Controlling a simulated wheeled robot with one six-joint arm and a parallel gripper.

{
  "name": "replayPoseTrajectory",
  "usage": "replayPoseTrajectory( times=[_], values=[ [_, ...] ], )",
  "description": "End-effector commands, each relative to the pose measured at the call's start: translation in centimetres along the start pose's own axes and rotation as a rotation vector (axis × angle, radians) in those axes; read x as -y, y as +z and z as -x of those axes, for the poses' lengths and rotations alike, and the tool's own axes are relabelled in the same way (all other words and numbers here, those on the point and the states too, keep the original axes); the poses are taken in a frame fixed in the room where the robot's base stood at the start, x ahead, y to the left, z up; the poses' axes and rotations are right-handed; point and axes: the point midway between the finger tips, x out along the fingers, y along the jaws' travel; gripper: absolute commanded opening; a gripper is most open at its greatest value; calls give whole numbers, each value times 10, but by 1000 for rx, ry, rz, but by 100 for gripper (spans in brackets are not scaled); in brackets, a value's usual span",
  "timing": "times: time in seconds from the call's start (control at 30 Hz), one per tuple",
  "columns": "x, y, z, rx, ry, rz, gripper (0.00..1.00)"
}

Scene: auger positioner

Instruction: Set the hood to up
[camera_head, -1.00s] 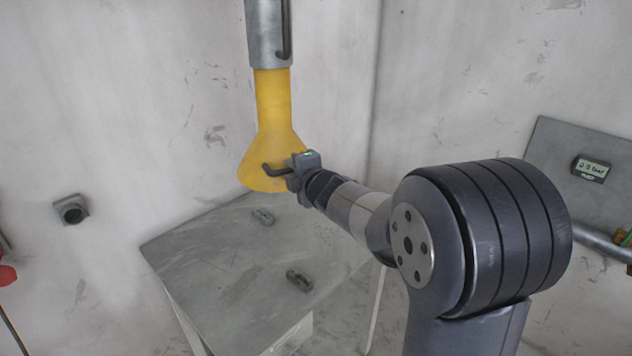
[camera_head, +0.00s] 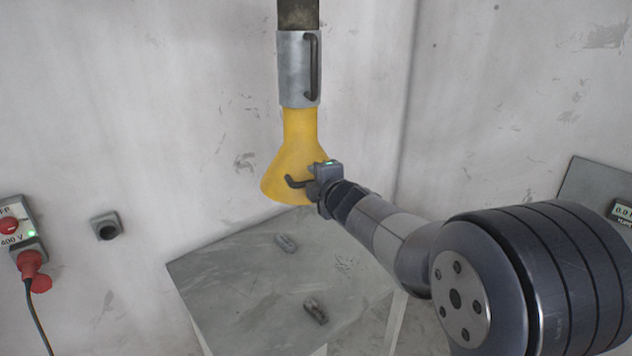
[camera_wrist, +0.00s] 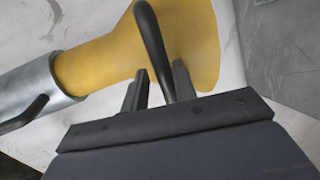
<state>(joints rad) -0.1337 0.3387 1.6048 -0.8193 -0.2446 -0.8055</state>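The yellow cone-shaped hood (camera_head: 296,158) hangs over the table, its neck running up into a grey metal sleeve (camera_head: 294,70). A dark bent handle (camera_head: 296,183) sits on the hood's lower front. My gripper (camera_head: 314,186) is at this handle, coming from the right. In the wrist view, the handle (camera_wrist: 151,38) passes between the two fingers of my gripper (camera_wrist: 160,85), close to the right finger, with a gap to the left finger. The hood (camera_wrist: 100,62) is behind it. Whether the right finger touches the handle is unclear.
A grey table (camera_head: 235,290) stands below, with two small metal pieces (camera_head: 286,242) (camera_head: 315,311) on it. A second dark handle (camera_head: 312,68) is on the sleeve. A red plug (camera_head: 33,272) and a round wall fitting (camera_head: 106,226) are at left. A grey panel (camera_head: 598,190) is at right.

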Motion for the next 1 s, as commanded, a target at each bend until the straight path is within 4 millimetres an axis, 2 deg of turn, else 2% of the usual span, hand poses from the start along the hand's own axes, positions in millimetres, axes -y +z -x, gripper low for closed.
replayPoseTrajectory(
  times=[0.1,0.33,0.47,1.0],
  values=[
    [-2,0,0,0,4,0,32],
    [1,0,0,0,-2,0,32],
    [1,0,7,1,-3,0,32],
    [-2,1,91,2,1,1,32]
  ],
)
